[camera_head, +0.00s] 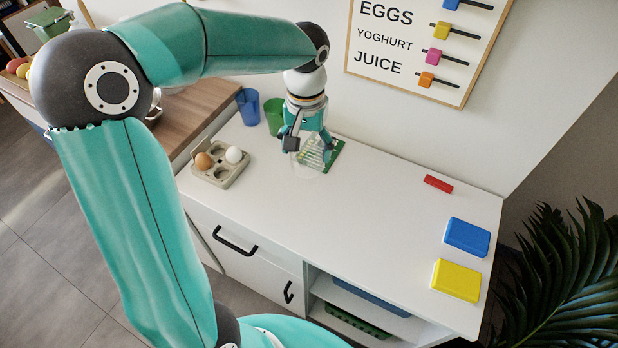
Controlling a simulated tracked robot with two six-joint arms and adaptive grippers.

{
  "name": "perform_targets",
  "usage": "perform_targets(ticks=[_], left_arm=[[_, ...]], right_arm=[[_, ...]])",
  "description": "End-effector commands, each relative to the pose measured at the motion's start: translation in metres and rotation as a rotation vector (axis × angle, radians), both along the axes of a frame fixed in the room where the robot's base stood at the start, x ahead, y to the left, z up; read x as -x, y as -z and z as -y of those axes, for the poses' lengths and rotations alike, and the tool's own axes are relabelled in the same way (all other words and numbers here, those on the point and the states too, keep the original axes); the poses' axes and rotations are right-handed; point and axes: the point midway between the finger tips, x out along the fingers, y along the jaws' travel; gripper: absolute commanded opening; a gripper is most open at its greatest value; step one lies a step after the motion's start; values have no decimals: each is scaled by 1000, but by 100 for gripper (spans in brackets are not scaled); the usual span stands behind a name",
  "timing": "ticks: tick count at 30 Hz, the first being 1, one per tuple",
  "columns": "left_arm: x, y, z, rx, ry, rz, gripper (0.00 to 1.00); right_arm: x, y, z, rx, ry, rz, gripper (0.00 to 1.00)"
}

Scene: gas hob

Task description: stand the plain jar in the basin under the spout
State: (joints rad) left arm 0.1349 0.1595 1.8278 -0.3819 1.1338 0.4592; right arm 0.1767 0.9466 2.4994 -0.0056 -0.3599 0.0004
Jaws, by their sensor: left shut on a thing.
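My left gripper (311,150) points down over the white counter, near the wall. It is shut on a clear, glass-like thing (307,169), probably the plain jar. The fingers hide part of it, and its pale outline is hard to make out against the counter. I cannot tell whether it touches the surface below. A green board with pale stripes (335,152) lies right behind and beside it. I cannot make out a basin or a spout in this view. My right gripper is out of view.
An egg tray (225,178) with a brown and a white egg sits left of the gripper. A blue cup (248,106) and a green cup (274,115) stand behind. Red (438,184), blue (467,237) and yellow (457,281) blocks lie right. The counter's middle is clear.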

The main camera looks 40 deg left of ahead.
Motion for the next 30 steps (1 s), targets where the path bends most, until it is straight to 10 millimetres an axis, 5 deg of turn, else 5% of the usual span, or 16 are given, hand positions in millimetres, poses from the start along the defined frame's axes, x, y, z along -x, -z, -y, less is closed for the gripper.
perform_targets(ticks=[7,22,30], left_arm=[[1,54,0,1,-1,-2,26],[0,106,0,0,0,-1,26],[0,108,0,0,0,1,26]], right_arm=[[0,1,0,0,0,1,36],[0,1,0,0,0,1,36],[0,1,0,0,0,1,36]])
